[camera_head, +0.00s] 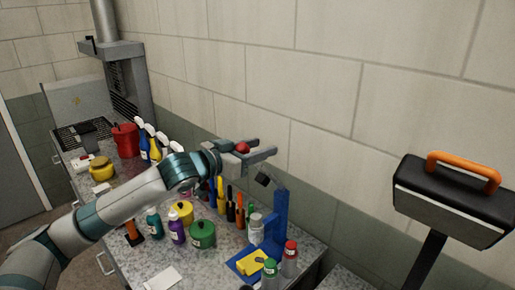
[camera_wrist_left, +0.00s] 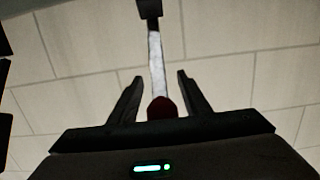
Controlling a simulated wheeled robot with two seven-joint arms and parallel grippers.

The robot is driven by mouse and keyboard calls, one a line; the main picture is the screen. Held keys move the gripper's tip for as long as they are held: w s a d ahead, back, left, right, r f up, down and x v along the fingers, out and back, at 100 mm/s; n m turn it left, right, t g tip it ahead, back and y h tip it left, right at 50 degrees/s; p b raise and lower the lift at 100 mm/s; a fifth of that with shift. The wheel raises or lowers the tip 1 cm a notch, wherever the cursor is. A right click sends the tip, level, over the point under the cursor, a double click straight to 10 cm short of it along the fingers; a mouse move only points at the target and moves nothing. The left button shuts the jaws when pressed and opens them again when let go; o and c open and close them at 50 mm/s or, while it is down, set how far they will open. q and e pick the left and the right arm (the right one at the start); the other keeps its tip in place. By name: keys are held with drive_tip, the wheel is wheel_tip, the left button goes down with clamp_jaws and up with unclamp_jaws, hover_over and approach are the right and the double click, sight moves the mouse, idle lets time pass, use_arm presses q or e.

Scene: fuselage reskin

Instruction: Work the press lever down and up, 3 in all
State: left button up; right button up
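The blue press (camera_head: 281,212) stands upright on the right part of the counter. Its lever carries a red knob (camera_head: 242,147), and in the wrist view the pale lever bar (camera_wrist_left: 157,65) runs from a dark block at the top down to the knob (camera_wrist_left: 161,108). My left gripper (camera_head: 268,149) is above the press, near the wall. Its fingers are spread, with the red knob between them near the palm and gaps on both sides. In the head view, the fingers hide much of the lever bar. My right gripper is not in view.
Several bottles, a green pot (camera_head: 203,235) and upright tools crowd the counter beside the press. A yellow piece (camera_head: 252,263) lies at its base. A red pot (camera_head: 126,140) stands farther back. A black box with an orange handle (camera_head: 462,168) is at the right.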

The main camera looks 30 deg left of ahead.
use_arm(q)
drive_tip(key=shift+s+a+r, duration=0.15)
drive_tip(key=shift+s, duration=0.05)
drive_tip(key=shift+s+a+b, duration=0.25)
drive_tip(key=shift+s+b, duration=0.15)
drive_tip(key=shift+s, duration=0.2)
drive_tip(key=b+v, duration=1.5)
drive_tip(key=shift+s, duration=0.25)
